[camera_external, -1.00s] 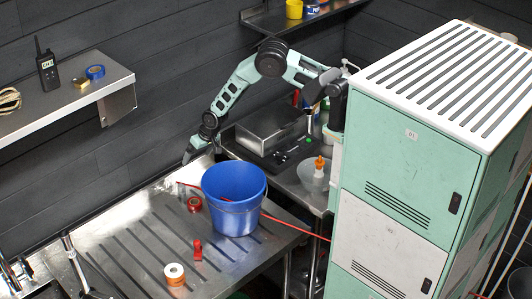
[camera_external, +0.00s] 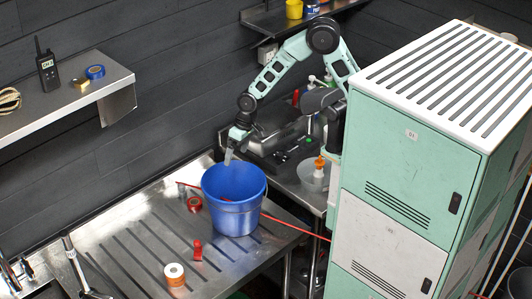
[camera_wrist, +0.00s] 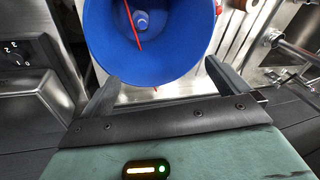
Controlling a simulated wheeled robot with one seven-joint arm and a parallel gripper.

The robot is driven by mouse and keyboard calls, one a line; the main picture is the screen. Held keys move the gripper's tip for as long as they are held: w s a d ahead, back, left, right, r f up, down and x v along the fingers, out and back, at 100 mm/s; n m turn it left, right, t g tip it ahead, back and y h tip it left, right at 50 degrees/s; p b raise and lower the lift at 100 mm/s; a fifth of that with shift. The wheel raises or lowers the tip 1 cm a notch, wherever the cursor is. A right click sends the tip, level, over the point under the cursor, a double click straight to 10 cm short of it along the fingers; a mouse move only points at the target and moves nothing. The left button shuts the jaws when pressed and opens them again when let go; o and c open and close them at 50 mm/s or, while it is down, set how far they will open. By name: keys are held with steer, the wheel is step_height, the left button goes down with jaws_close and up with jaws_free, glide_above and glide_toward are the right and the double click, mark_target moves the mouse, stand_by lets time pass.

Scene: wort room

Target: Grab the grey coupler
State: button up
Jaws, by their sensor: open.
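A small round greyish piece (camera_wrist: 142,19), perhaps the grey coupler, lies at the bottom of the blue bucket (camera_wrist: 108,40) in the wrist view. The bucket stands upright on the steel drainboard and also shows in the external view (camera_external: 233,215), where its inside is mostly hidden. My gripper (camera_external: 229,158) is above the far rim of the bucket, pointing down. In the wrist view its two fingers (camera_wrist: 160,88) are spread apart with nothing between them, below the bucket's near rim in the picture.
A thin red rod (camera_wrist: 131,22) lies partly inside the bucket. Red tape (camera_external: 194,204), a small red object (camera_external: 197,250) and an orange-white roll (camera_external: 174,274) are on the drainboard (camera_external: 110,225). A tall green-white cabinet (camera_external: 400,150) stands at right.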

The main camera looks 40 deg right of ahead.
steer(key=s+d+n+b, duration=0.1)
steer(key=s+d+b, duration=0.2)
steer(key=s, duration=0.5)
steer(key=shift+s+d+f+n+g+h, duration=0.3)
steer(key=shift+d+f+n, duration=0.1)
steer(key=shift+d, duration=0.1)
steer(key=s+d+b, duration=0.1)
steer(key=s+d, duration=0.1)
steer(key=s, duration=0.1)
steer(key=s+d+f+n+h+b, duration=0.1)
steer(key=s+d, duration=0.1)
steer(key=s, duration=0.1)
steer(key=s+d+f+n+b, duration=0.1)
steer(key=s+d+b, duration=0.1)
steer(key=s+d, duration=0.1)
steer(key=shift+s+h, duration=0.3)
steer(key=shift+c, duration=0.7)
steer(key=shift+s+d, duration=0.3)
steer(key=c, duration=0.9)
